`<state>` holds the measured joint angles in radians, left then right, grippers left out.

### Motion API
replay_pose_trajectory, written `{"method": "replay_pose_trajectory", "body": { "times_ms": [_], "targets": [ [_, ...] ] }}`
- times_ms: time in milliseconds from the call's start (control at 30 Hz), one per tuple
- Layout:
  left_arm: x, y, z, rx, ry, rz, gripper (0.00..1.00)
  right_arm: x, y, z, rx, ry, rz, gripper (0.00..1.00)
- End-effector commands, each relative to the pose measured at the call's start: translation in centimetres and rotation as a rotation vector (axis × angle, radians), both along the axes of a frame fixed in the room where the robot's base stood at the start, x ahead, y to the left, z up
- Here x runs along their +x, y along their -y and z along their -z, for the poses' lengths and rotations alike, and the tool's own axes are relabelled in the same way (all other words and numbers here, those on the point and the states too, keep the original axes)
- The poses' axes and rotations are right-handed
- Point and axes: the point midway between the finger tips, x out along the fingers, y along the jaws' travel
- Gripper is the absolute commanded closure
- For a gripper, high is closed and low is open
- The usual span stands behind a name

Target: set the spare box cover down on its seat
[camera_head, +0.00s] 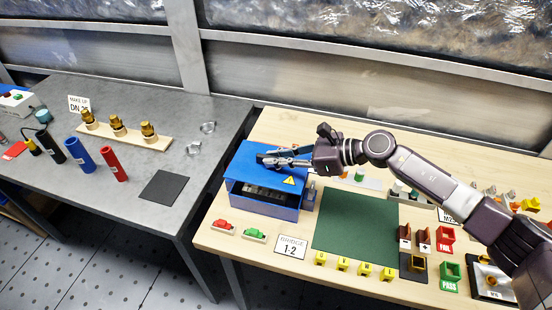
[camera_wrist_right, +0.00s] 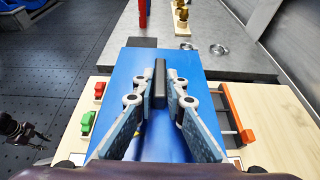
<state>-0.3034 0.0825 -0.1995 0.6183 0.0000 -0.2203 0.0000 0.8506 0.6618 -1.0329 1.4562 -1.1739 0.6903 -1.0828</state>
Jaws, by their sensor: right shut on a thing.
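The blue box cover (camera_head: 245,164), with a yellow warning triangle on it, is over the blue terminal box (camera_head: 262,206) at the left of the wooden bench. A dark gap with grey parts shows between cover and box front; I cannot tell whether the cover touches the box anywhere. My right gripper (camera_head: 274,160) is shut on the cover's dark handle. In the right wrist view, the fingers (camera_wrist_right: 160,88) hold the black handle bar (camera_wrist_right: 159,78) from both sides above the blue cover (camera_wrist_right: 125,70).
Red (camera_head: 223,226) and green (camera_head: 255,235) parts and the BRIDGE 1-2 sign (camera_head: 290,247) are in front of the box. A green mat (camera_head: 355,225) lies right of it. A grey table (camera_head: 190,110) with coloured cylinders stands to the left.

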Motion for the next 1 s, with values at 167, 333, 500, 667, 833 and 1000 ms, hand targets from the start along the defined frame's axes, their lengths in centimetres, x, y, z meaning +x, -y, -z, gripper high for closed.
{"method": "replay_pose_trajectory", "body": {
  "times_ms": [167, 333, 500, 667, 833, 1000],
  "targets": [
    [0.3, -0.3, 1.9, 0.003, 0.004, -0.002, 0.75, 0.0, 0.0, 1.9, 0.003, 0.001, 0.001, 1.00],
    [0.4, -0.2, 3.6, 0.003, 0.006, -0.002, 0.75, 0.0, 0.0, 3.6, 0.003, 0.001, 0.001, 1.00],
    [0.5, 0.0, 4.7, 0.000, 0.005, -0.002, 0.75, 0.1, 0.0, 4.8, 0.003, 0.001, 0.001, 1.00],
    [0.5, 0.4, 5.1, -0.004, 0.006, -0.001, 0.75, 0.1, 0.0, 5.2, 0.003, 0.001, 0.001, 1.00],
    [0.5, 0.6, 5.0, -0.007, 0.007, 0.001, 0.75, 0.1, 0.0, 5.1, 0.003, 0.001, 0.001, 1.00],
    [0.5, 0.6, 5.0, -0.006, 0.007, 0.002, 0.75, 0.1, 0.0, 5.1, 0.003, 0.001, 0.001, 1.00]
  ]
}}
